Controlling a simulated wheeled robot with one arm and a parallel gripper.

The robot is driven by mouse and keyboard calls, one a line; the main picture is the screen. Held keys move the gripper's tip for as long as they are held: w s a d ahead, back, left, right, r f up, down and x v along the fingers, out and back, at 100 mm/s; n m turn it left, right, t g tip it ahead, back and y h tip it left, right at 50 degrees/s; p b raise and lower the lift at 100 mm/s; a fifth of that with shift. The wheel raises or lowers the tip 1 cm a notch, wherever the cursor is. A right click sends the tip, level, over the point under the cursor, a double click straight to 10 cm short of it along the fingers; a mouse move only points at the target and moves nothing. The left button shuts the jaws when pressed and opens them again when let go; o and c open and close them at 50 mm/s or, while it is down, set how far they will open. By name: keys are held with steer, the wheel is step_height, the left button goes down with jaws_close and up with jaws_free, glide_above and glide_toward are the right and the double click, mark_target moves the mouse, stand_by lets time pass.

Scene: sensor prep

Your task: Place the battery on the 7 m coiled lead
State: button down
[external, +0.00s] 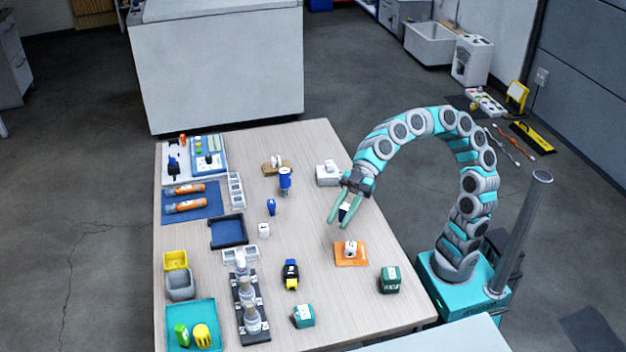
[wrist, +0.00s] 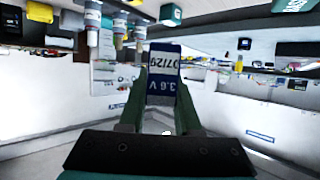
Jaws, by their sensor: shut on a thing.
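My gripper (external: 338,222) is over the right part of the table, its green fingers pointing down. In the wrist view, my gripper (wrist: 161,98) is shut on the battery (wrist: 163,66), a blue and white block marked "3.6 V". In the external view the battery (external: 345,211) shows as a small dark and white piece, partly hidden between the fingers. It appears to be held above the table. I cannot tell which object is the 7 m coiled lead; no label with that length is readable. A small white object (external: 350,248) sits on an orange square (external: 342,262) in front of my gripper.
A white box (external: 328,174) and a blue upright item (external: 285,180) stand farther back. A dark green box (external: 390,280), a teal box (external: 303,316) and a blue-yellow item (external: 290,273) stand nearer. Trays and bins fill the left side. Bare table (external: 310,230) shows left of my gripper.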

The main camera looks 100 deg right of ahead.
steer(key=a, duration=0.1)
steer(key=p, duration=0.3)
glide_above(285, 268)
steer(key=a, duration=0.3)
step_height(285, 268, down, 7)
steer(key=shift+w+a+f, duration=0.1)
steer(key=shift+w+f, duration=0.05)
steer(key=shift+f, duration=0.6)
steer(key=shift+w+f, duration=0.15)
steer(key=shift+f, duration=0.6)
steer(key=shift+f+b, duration=0.15)
steer(key=shift+b, duration=0.15)
steer(key=c, duration=0.6)
jaws_free()
